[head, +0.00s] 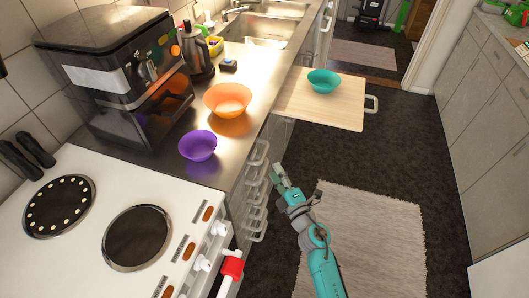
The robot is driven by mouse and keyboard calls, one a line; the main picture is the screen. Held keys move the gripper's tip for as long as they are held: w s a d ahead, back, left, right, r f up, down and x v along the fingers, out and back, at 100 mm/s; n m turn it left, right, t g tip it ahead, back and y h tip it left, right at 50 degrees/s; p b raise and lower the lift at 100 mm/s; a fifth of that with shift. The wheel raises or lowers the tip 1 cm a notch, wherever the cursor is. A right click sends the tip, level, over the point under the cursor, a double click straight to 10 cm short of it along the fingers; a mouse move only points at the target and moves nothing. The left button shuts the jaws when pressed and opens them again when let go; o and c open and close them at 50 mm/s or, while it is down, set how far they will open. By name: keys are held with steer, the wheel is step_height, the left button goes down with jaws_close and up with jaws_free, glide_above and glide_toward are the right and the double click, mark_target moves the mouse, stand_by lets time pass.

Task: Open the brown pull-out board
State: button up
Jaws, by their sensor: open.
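The brown pull-out board (343,110) is a light wooden board that juts out from the counter front over the dark floor. It has a pale handle (372,104) at its right end. A teal bowl (324,80) stands upright on it. My gripper (279,172) is open and appears empty, below and left of the board in the picture. It is near the front of the drawers and apart from the board and its handle.
The drawers (257,190) below the counter have several pale handles. Orange (228,98) and purple (198,146) bowls stand on the steel counter. The white cooker (85,250) is at the lower left. The floor right of the board is clear, with a rug (375,235) nearer.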

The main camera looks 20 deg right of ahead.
mark_target(264, 151)
steer(key=w, duration=0.3)
steer(key=w+a+r, duration=0.1)
steer(key=w, duration=0.5)
steer(key=shift+a+r, duration=0.15)
steer(key=shift+a, duration=0.05)
jaws_close()
